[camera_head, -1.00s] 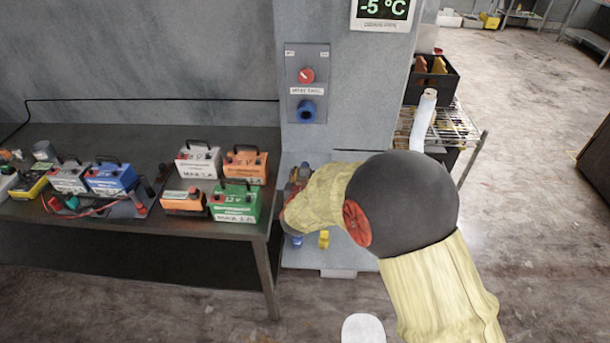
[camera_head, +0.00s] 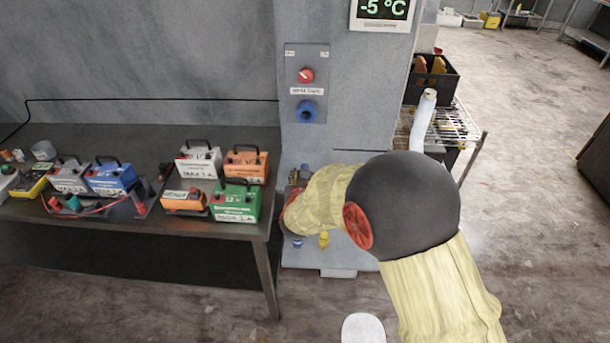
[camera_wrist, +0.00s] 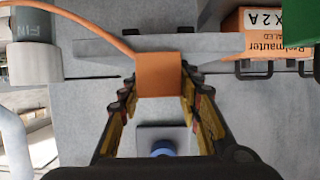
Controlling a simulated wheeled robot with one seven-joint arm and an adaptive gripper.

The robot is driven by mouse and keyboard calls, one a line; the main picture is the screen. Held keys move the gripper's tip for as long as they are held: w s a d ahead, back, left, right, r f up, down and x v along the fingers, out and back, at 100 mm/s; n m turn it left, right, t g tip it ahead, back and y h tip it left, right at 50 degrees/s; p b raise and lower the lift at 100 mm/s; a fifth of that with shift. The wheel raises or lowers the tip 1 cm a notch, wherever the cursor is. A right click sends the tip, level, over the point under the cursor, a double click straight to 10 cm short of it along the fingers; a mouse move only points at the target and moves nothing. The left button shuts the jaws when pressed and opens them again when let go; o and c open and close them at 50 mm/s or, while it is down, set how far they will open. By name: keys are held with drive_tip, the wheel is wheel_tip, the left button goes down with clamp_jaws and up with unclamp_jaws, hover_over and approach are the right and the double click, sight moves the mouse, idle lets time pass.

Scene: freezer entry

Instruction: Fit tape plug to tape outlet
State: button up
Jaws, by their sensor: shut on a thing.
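My gripper (camera_wrist: 160,100) is shut on an orange block-shaped plug (camera_wrist: 158,74), held between its yellow-and-black fingers. An orange cable (camera_wrist: 80,15) runs from the plug to the upper left of the wrist view. A blue round outlet (camera_head: 307,111) sits on a grey wall panel, under a red knob and a white label. In the wrist view a blue round piece (camera_wrist: 163,149) shows on a grey plate between the fingers, apart from the plug; I cannot tell for certain that it is this outlet. In the head view my arm hides the plug and most of the gripper.
A table on the left holds a green battery unit (camera_head: 236,202), an orange one (camera_head: 246,166) and several others. A wire rack (camera_head: 455,126) with a black bin (camera_head: 432,80) stands right of the wall column.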

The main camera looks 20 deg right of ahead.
drive_tip(key=shift+s, duration=0.1)
drive_tip(key=s, duration=0.1)
drive_tip(key=s+a, duration=0.1)
drive_tip(key=s, duration=0.1)
drive_tip(key=s+p, duration=0.1)
drive_tip(key=s, duration=0.1)
drive_tip(key=shift+s+a+f, duration=0.15)
drive_tip(key=shift+a+f, duration=0.15)
drive_tip(key=shift+a, duration=0.05)
idle(0.5)
drive_tip(key=shift+r, duration=0.1)
